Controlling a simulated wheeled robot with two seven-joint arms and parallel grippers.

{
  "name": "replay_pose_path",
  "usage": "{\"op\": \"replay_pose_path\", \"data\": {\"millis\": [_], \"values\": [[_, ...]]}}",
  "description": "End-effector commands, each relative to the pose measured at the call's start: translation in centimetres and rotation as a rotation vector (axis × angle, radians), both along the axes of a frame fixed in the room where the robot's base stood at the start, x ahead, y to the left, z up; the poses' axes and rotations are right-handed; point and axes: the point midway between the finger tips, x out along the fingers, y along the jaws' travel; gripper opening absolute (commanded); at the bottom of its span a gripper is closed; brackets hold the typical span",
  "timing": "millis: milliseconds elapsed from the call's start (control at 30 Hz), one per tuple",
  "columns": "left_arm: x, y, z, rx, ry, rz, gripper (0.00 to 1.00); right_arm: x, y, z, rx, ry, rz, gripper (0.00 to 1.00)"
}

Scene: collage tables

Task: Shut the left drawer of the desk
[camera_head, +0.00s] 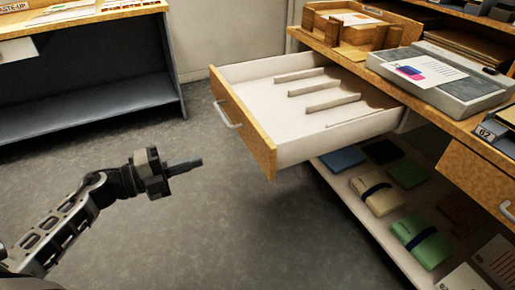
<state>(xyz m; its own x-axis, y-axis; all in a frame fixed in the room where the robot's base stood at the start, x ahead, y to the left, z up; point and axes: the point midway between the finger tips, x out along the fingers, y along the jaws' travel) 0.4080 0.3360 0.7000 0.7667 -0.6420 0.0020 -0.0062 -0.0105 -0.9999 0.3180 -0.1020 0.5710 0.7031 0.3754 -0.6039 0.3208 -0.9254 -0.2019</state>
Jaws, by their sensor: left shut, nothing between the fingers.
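The left drawer (242,123) of the desk (440,125) stands pulled out, with a wooden front, a grey bar handle (228,115) and a white inside with several low dividers. It looks empty apart from the dividers. My left gripper (200,162) is shut and empty. In the picture it is left of and below the drawer front, apart from it, over the grey floor. My right gripper is not in view.
Under the drawer, a white shelf (385,240) holds folded green and cream bundles and flat folders. A grey box with a paper (425,72) and wooden trays (352,28) stand on the desk. Another table (90,75) is at the upper left. The floor between is clear.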

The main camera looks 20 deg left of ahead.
Motion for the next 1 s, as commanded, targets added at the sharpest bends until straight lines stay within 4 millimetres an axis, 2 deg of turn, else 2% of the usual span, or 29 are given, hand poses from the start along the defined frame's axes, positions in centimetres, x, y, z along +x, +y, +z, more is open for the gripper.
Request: {"op": "replay_pose_path", "data": {"millis": [167,500,700,1000], "values": [[1.1,-0.9,0.0,0.015,-0.006,-0.013,0.00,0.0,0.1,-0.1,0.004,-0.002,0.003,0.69],[6.6,-5.5,0.0,0.009,-0.008,-0.011,0.00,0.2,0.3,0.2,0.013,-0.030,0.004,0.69],[9.1,-7.8,0.0,0.010,-0.006,-0.010,0.00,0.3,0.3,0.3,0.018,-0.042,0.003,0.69],[10.6,-9.0,-0.1,0.010,-0.003,-0.009,0.00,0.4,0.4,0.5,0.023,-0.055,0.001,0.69]]}}
